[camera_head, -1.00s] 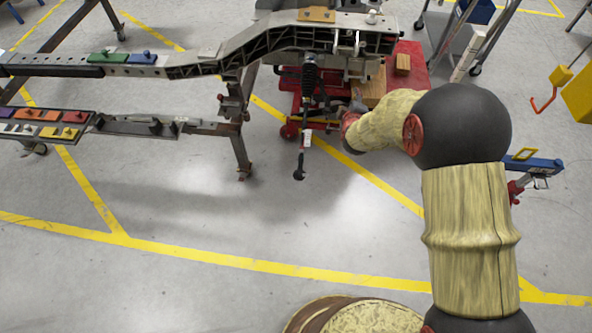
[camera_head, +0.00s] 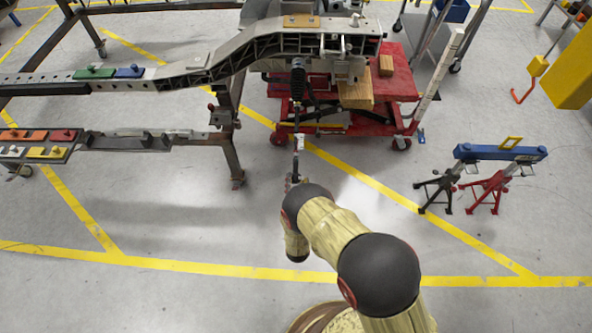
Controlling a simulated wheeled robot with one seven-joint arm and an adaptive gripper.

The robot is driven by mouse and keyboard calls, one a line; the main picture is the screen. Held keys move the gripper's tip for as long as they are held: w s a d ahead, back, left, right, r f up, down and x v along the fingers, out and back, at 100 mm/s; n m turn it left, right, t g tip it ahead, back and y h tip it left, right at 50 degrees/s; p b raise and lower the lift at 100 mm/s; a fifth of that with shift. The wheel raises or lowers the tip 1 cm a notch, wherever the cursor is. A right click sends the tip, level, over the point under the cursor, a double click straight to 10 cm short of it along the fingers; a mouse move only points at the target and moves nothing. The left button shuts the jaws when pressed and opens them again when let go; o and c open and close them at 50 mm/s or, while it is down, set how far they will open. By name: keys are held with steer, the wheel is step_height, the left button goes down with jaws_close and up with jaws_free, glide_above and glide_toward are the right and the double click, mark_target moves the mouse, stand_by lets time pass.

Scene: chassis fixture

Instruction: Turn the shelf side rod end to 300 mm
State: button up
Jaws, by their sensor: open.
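A slim dark rod (camera_head: 298,113) hangs almost upright from the chassis frame (camera_head: 265,45), with a coiled or ribbed upper part. A small white label (camera_head: 299,142) is on its lower part. Its lower end comes down to my gripper (camera_head: 293,180), which is small and partly hidden behind my dark wrist joint. My gripper is open. Its fingers seem to be at or around the rod's lower end, but I cannot tell whether they touch it. No scale or length reading is legible here.
A red lift cart (camera_head: 395,85) with wooden blocks (camera_head: 356,95) stands behind the rod. A dark fixture leg (camera_head: 233,150) stands to the left. A blue bar (camera_head: 500,153) on black and red stands is at the right. The floor between is clear.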

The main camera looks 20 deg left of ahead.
mark_target(297, 173)
steer(key=shift+b+x, duration=0.95)
steer(key=shift+x, duration=2.1)
steer(key=shift+c, duration=1.2)
